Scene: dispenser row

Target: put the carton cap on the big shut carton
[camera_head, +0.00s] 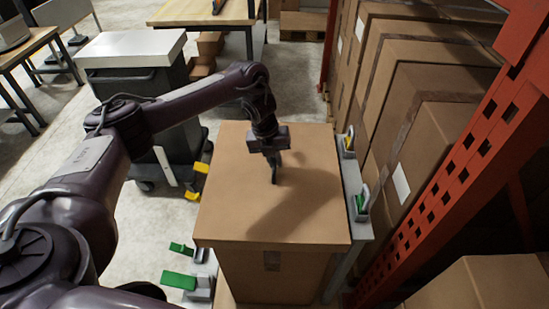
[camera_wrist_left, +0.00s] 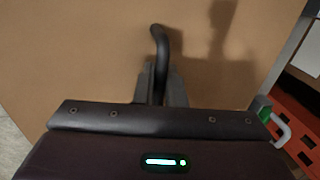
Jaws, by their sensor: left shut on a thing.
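The carton cap (camera_head: 310,205) is a wide, flat brown lid with a short rim. It lies over the top of the big shut carton (camera_head: 290,285), whose front wall with a tape strip shows below the rim. I cannot tell whether the cap touches the carton or hangs slightly above it. My left gripper (camera_head: 273,163) points down at the middle of the cap. It is shut on the cap's black curved handle, which shows best in the left wrist view (camera_wrist_left: 159,45). My right gripper is not in view.
Clamps with green levers (camera_head: 180,280) and yellow levers (camera_head: 194,195) flank the carton; more stand on the right rail (camera_head: 361,203). Brown boxes (camera_head: 420,140) and an orange rack post (camera_head: 450,170) crowd the right. A grey bin cart (camera_head: 140,85) stands at the back left.

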